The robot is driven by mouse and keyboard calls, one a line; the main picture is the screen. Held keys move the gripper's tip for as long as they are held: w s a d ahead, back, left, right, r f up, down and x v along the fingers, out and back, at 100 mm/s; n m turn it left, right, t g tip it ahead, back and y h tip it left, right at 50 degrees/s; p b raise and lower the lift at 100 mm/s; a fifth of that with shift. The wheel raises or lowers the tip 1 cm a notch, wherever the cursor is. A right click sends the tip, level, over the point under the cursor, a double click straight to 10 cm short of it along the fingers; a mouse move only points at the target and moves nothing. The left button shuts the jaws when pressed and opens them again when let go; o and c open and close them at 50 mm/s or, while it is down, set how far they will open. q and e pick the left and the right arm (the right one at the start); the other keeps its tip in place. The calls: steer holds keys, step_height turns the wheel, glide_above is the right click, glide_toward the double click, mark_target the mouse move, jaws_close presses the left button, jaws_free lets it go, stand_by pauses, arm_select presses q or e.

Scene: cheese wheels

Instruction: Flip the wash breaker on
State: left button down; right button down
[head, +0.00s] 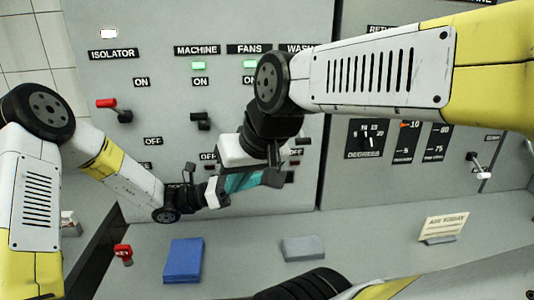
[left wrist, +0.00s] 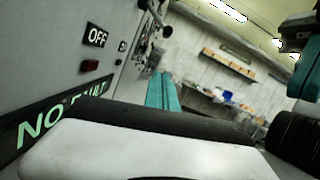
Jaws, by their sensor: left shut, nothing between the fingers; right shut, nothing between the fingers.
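The wash column sits right of the fans column on the grey panel in the head view; its WASH label (head: 296,48) is partly covered by my right arm. The wash breaker's lever is hidden behind that arm and hand, so its position cannot be told. My right gripper (head: 250,181) is shut and empty, low in front of the fans and wash columns. My left gripper, with teal fingers in the left wrist view (left wrist: 163,92), is shut and empty, close beside the panel. The two hands overlap in the head view, and contact between them cannot be told.
The isolator has a red handle (head: 106,103); the machine breaker (head: 201,121) is black. Green lamps glow above machine (head: 198,66) and fans (head: 249,64). A blue block (head: 184,260), a grey block (head: 303,248) and a small sign (head: 442,227) stand on the ledge.

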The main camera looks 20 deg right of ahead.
mark_target(301, 133)
arm_select(q)
steer(key=shift+d, duration=0.1)
steer(key=s+d+r, duration=0.1)
steer(key=d+r, duration=0.5)
steer(key=d, duration=0.3)
steer(key=shift+s+d+r, duration=0.15)
steer(key=shift+s+d, duration=0.1)
steer(key=shift+s, duration=0.15)
